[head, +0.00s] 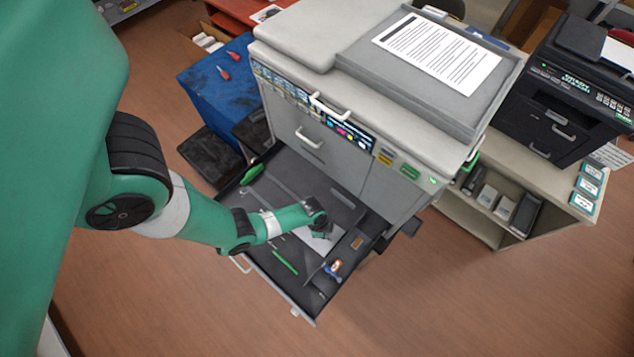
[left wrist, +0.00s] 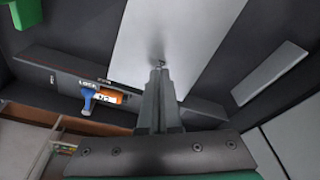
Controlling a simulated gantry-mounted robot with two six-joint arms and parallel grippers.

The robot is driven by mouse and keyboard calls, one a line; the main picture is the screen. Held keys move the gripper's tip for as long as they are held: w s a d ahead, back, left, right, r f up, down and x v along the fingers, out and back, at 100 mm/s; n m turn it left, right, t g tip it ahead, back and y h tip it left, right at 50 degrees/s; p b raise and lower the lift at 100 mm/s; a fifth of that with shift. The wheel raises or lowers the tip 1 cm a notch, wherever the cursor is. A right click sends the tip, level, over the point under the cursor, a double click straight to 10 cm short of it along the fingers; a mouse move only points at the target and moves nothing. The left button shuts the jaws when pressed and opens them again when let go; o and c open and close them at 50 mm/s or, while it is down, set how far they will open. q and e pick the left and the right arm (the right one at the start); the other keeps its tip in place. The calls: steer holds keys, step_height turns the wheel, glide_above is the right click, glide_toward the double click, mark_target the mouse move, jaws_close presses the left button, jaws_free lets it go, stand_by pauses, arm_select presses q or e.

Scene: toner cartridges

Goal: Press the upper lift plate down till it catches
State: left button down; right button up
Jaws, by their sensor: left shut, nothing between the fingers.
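A large copier (head: 330,75) has a dark paper drawer (head: 275,178) pulled out at its front. A pale grey lift plate (head: 313,243) lies in the drawer, partly hidden by my arm in the head view. The plate also fills the upper middle of the left wrist view (left wrist: 180,35). My left gripper (head: 324,231) is down inside the drawer over the plate. Its fingers (left wrist: 159,68) are shut and empty, with their tips at the plate's face; I cannot tell whether they touch it. My right gripper is not in view.
A blue lever with an orange and white part (left wrist: 105,97) sits on the drawer's side wall, beside a "LOCK" label. A green strip (head: 284,262) and a green piece (head: 251,174) lie in the drawer. A shelf (head: 470,225) with a black printer (head: 560,100) stands right.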

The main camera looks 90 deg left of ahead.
arm_select(q)
steer(key=shift+f+b, duration=1.45)
steer(key=shift+f, duration=0.25)
steer(key=shift+r, duration=0.1)
step_height(320, 180, up, 10)
steer(key=p, duration=0.9)
steer(key=shift+p, duration=0.4)
